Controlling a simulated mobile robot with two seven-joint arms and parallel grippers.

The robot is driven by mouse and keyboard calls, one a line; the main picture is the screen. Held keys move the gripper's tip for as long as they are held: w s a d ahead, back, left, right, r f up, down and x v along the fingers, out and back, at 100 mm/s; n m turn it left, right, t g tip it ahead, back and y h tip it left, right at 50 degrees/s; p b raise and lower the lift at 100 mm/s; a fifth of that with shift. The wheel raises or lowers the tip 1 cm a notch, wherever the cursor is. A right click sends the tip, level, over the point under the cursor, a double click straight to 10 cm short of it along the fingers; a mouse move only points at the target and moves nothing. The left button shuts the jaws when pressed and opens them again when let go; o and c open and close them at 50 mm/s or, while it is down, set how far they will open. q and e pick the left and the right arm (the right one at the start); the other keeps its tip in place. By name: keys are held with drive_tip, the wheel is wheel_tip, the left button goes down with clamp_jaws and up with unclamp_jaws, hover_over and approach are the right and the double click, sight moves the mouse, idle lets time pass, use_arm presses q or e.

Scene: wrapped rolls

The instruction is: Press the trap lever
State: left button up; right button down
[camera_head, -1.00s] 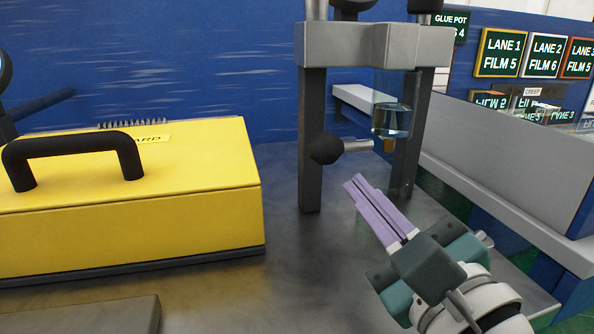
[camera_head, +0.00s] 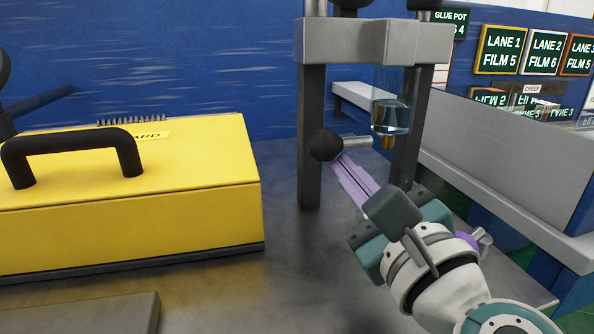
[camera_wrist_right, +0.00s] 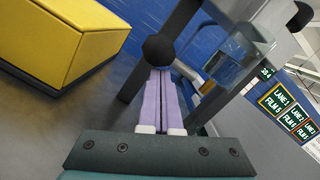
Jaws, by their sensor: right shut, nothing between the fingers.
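The trap lever shows as a short grey rod with a black ball knob (camera_head: 325,145), between the two dark posts of a grey frame. A clear bowl with bluish liquid (camera_head: 390,117) hangs beside the lever. My left gripper is not in view.
A yellow box (camera_head: 130,210) with a black handle stands at the left. A grey frame (camera_head: 375,42) spans above the lever, its posts close to my gripper. A grey ledge (camera_head: 500,170) runs along the right. Bare bench (camera_head: 285,270) lies between box and arm.

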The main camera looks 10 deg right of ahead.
sight(339, 141)
drive_tip(key=shift+a+r+m, duration=0.15)
drive_tip(key=shift+r+m, duration=0.1)
drive_tip(key=shift+m, duration=0.35)
drive_tip(key=r+m, duration=0.1)
drive_tip(key=m, duration=0.3)
drive_tip(key=r+m+h, duration=0.1)
drive_tip(key=shift+a+r+m, duration=0.2)
drive_tip(key=shift+r+m, duration=0.15)
drive_tip(key=shift+m, duration=0.05)
drive_tip(key=r+m+p, duration=0.1)
drive_tip(key=m, duration=0.1)
drive_tip(key=r+m+h+p, duration=0.1)
drive_tip(key=m, duration=0.1)
drive_tip(key=shift+d+r+m, duration=0.25)
drive_tip(key=shift+d+m, duration=0.15)
